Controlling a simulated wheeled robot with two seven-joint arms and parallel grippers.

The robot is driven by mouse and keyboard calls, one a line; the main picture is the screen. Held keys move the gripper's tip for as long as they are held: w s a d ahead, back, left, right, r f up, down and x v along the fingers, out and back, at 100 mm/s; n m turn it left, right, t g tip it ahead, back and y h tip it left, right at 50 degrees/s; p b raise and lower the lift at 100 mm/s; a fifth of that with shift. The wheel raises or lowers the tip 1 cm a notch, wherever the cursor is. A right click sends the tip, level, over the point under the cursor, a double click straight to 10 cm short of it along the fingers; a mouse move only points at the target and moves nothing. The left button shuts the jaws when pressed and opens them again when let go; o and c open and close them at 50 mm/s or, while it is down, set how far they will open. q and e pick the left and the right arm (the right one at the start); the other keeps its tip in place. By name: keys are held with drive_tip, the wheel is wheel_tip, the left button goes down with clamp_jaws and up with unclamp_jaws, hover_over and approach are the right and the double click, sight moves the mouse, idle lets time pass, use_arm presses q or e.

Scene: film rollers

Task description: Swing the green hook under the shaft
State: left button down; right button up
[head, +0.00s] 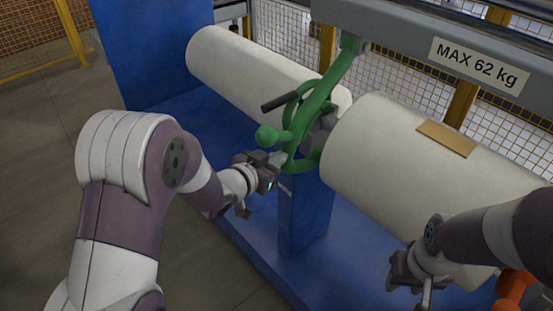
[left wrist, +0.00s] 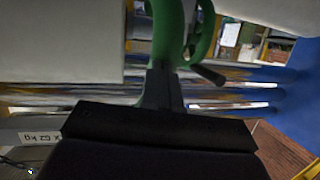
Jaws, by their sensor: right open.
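The green hook (head: 328,88) is a curved arm with a ball knob and a dark handle (head: 284,101). It stands at the gap between two white rollers, by the grey shaft end (head: 322,122). It also fills the top of the left wrist view (left wrist: 166,32). My left gripper (head: 279,158) is just below the knob, close against the hook's lower part. Its fingers look together in the left wrist view (left wrist: 161,80), their tips at the green part; whether they touch it I cannot tell. My right gripper (head: 424,288) is open and empty, in front of the right roller.
The left roller (head: 250,65) and right roller (head: 400,150) lie over a blue frame with a blue post (head: 305,215). A brown patch (head: 447,138) is on the right roller. A grey beam with a weight sign (head: 479,66) runs above. An orange part (head: 513,288) is at bottom right.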

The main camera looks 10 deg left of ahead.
use_arm(q)
drive_tip(key=t+h+b, duration=0.1)
drive_tip(key=t+b, duration=0.1)
drive_tip(key=b, duration=0.9)
approach(310, 166)
drive_tip(key=w+r, duration=0.2)
drive_tip(key=w, duration=0.1)
drive_tip(key=shift+w+a+r, duration=0.1)
drive_tip(key=shift+a+r, duration=0.1)
drive_tip(key=shift+a, duration=0.15)
drive_tip(key=w+d+f+b, duration=0.1)
drive_tip(key=w+b, duration=0.1)
drive_tip(key=b, duration=0.1)
drive_tip(key=w+d+f+t+h+b, duration=0.1)
drive_tip(key=w+d+b, duration=0.1)
drive_tip(key=b, duration=0.2)
drive_tip(key=w+d+f+n+t+b, duration=0.1)
drive_tip(key=w+d+f+b, duration=0.1)
drive_tip(key=b, duration=0.1)
drive_tip(key=shift+w+h, duration=0.2)
drive_tip(key=shift+h, duration=0.1)
drive_tip(key=shift+w+d+t+b, duration=0.1)
drive_tip(key=shift+w+t+b, duration=0.2)
drive_tip(key=shift+b, duration=0.25)
drive_tip(key=shift+r, duration=0.35)
drive_tip(key=shift+d+r, duration=0.1)
drive_tip(key=shift+r, duration=0.1)
